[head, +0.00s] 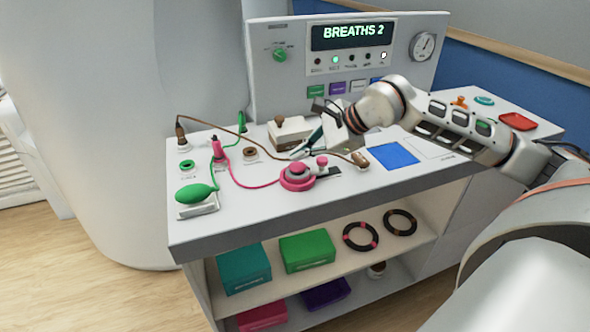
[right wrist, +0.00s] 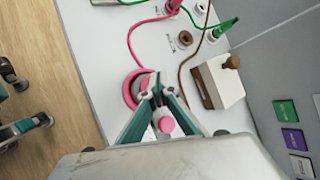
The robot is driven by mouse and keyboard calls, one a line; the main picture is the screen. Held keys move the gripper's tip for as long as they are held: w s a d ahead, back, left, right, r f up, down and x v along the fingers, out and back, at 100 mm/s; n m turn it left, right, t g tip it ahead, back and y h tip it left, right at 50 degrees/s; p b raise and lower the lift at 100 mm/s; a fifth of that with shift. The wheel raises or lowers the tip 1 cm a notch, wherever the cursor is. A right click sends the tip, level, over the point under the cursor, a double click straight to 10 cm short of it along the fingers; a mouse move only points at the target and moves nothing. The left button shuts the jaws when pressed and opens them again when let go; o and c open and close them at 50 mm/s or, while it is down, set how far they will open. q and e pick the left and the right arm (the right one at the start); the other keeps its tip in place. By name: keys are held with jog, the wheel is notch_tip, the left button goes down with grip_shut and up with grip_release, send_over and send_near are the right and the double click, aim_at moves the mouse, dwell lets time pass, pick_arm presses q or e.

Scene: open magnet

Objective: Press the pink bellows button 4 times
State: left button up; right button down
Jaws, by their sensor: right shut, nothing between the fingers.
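The pink bellows button (head: 297,174) is a round, stepped pink piece on the bench top, with a small pink-capped post (head: 321,161) beside it. In the right wrist view the button (right wrist: 131,93) is partly hidden by my fingers. My right gripper (head: 300,154) is shut and empty. In the right wrist view its fingertips (right wrist: 159,91) overlap the button's right edge; contact cannot be told. The pink cap (right wrist: 166,124) shows between the finger links. Teal and dark parts at that view's left edge may be my left gripper (right wrist: 28,102); its state is unclear.
The console display (head: 352,32) reads "BREATHS 2". A white block with a brown knob (head: 290,131) stands behind the button. A green bulb (head: 197,193) lies to the left, and cables cross the bench. A blue square (head: 393,156) lies to the right.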

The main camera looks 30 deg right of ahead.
pick_arm(q)
jog(key=shift+s+d, duration=0.1)
jog(key=shift+s, duration=0.1)
dwell(0.6)
jog(key=shift+f, duration=0.1)
jog(key=shift+w, duration=0.15)
dwell(0.4)
pick_arm(e)
jog(key=shift+f, duration=0.15)
jog(key=shift+f, duration=0.15)
jog(key=shift+f+b, duration=0.25)
jog(key=shift+b, duration=0.05)
pick_arm(q)
jog(key=shift+f, duration=0.4)
jog(key=shift+s, duration=0.25)
pick_arm(e)
jog(key=shift+r, duration=0.1)
